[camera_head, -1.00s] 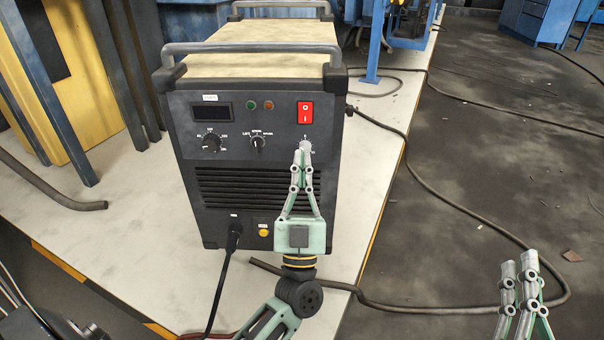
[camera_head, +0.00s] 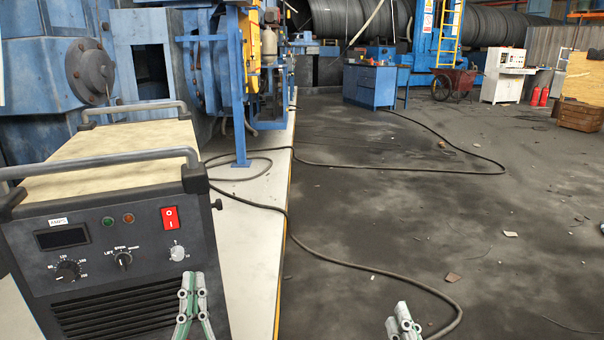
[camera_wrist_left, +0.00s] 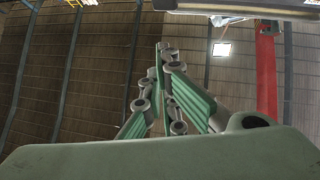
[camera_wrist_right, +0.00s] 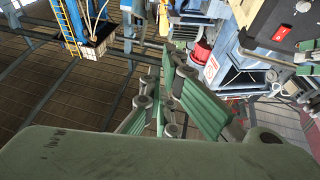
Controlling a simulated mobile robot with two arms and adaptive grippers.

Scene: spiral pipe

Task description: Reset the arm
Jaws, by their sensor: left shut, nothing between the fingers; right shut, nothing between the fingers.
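My left gripper (camera_head: 193,284) is shut and empty. In the head view it stands upright in front of the lower right part of the welding machine's front panel. Its closed fingers also show in the left wrist view (camera_wrist_left: 166,60), pointing toward the ceiling. My right gripper (camera_head: 400,318) is shut and empty at the bottom edge of the head view, right of the machine and over the dark floor. Its closed fingers also show in the right wrist view (camera_wrist_right: 172,62). Most of both arms is out of the head view.
The dark welding machine (camera_head: 128,268) has a red switch, knobs and a top handle. It stands on a pale platform (camera_head: 262,200) with a yellow edge. A black cable (camera_head: 385,276) curves across the floor. A blue cabinet (camera_head: 370,85) and large pipe (camera_head: 345,25) are farther back.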

